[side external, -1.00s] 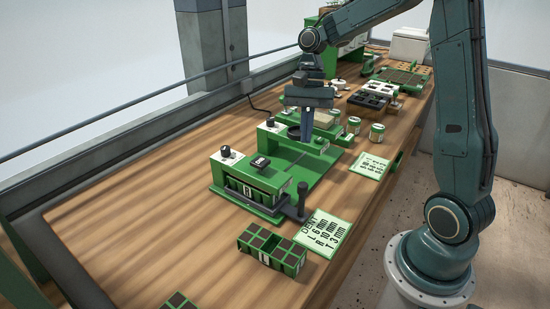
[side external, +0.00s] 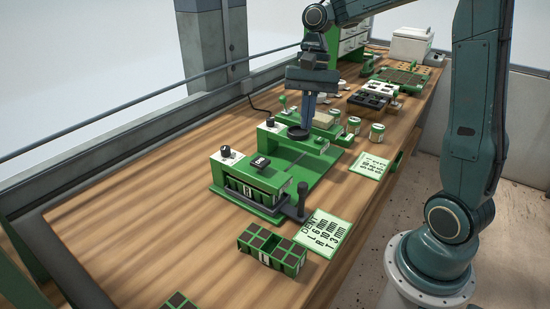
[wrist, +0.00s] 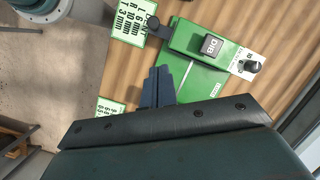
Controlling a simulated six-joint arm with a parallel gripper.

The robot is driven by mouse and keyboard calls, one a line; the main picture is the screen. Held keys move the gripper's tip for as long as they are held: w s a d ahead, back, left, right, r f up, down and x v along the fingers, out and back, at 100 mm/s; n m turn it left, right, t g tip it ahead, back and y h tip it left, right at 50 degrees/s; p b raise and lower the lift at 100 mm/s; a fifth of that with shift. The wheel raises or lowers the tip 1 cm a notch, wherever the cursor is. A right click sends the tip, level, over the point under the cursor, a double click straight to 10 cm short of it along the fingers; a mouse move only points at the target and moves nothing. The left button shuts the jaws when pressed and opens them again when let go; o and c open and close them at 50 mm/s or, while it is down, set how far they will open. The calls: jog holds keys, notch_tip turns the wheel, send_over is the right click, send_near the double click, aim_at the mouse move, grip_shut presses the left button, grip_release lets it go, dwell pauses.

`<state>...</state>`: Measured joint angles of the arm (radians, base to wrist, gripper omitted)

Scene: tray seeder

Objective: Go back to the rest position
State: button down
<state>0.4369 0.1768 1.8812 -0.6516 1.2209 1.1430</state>
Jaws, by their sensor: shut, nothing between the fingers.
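My gripper (side external: 308,116) is shut and empty. In the side external view it points down above the far part of the green seeder machine (side external: 325,183), close to a dark round cup or knob there; I cannot tell whether it touches. In the wrist view my shut gripper (wrist: 157,88) shows as two dark fingers side by side, with the green machine (wrist: 185,62) and its block marked "DIB" (wrist: 212,44) beyond. My arm reaches in from the upper right in the side external view.
A printed card (side external: 322,234) and a green cell tray (side external: 272,250) lie at the front of the wooden bench (side external: 150,220). Another card (side external: 370,165), small tins (side external: 377,132) and seed trays (side external: 368,99) stand farther back. The bench's left part is clear.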

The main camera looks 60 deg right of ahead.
jog(key=s+a+r+n+t+h, duration=0.1)
jog(key=s+a+n+t, duration=0.2)
jog(key=s+n, duration=0.2)
jog(key=s+a+r+n+t+h, duration=0.2)
jog(key=s+n, duration=0.4)
jog(key=s, duration=0.4)
jog(key=shift+s+a+r+t, duration=0.25)
jog(key=shift+a+t, duration=0.65)
jog(key=shift+a, duration=0.05)
